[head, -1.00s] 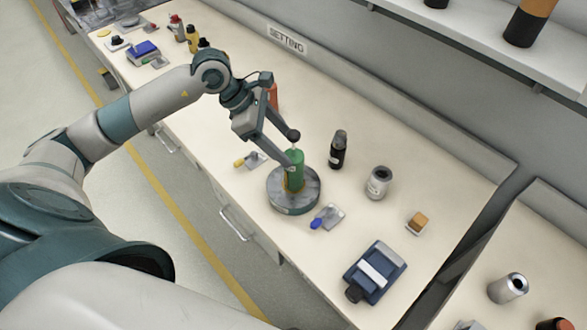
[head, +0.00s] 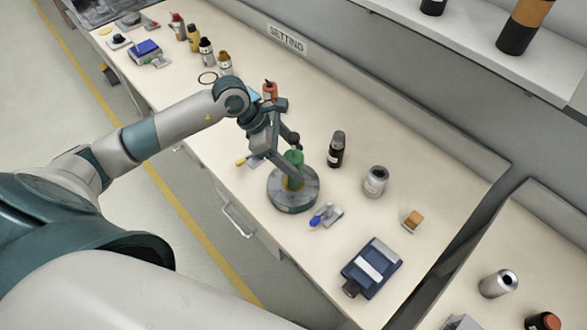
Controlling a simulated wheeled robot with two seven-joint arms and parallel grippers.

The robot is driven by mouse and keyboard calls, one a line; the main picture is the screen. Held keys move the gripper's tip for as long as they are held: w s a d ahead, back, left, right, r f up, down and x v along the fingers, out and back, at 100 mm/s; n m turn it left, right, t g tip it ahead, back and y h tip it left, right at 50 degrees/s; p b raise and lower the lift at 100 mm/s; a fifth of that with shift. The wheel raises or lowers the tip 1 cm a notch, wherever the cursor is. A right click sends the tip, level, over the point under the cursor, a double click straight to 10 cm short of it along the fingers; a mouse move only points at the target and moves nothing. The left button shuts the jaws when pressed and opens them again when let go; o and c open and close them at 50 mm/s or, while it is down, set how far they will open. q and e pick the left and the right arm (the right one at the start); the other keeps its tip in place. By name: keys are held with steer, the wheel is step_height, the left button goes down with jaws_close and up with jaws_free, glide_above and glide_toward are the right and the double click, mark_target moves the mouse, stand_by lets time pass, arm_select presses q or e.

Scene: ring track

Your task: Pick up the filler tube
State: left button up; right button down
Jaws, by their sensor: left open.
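A green tube (head: 293,158), which looks like the filler tube, stands upright on a round grey base (head: 294,201) near the bench's front edge. My left gripper (head: 291,155) is open, its fingers reaching down from the upper left to the tube's upper part. One dark fingertip shows behind the tube's top; the other finger comes in on its near left side. I cannot tell whether either finger touches it. The tube's lower left part is partly hidden. My right gripper is not in view.
An orange-red bottle (head: 270,91) stands close behind my gripper. A black bottle (head: 337,150), a grey jar (head: 375,181), a blue device (head: 371,268) and a blue-tipped item (head: 321,216) lie to the right. Several bottles stand far left. The bench (head: 440,180) is clear toward the back right.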

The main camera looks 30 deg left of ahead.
arm_select(q)
steer(key=c, duration=0.5)
jaws_close()
steer(key=shift+r, duration=0.1)
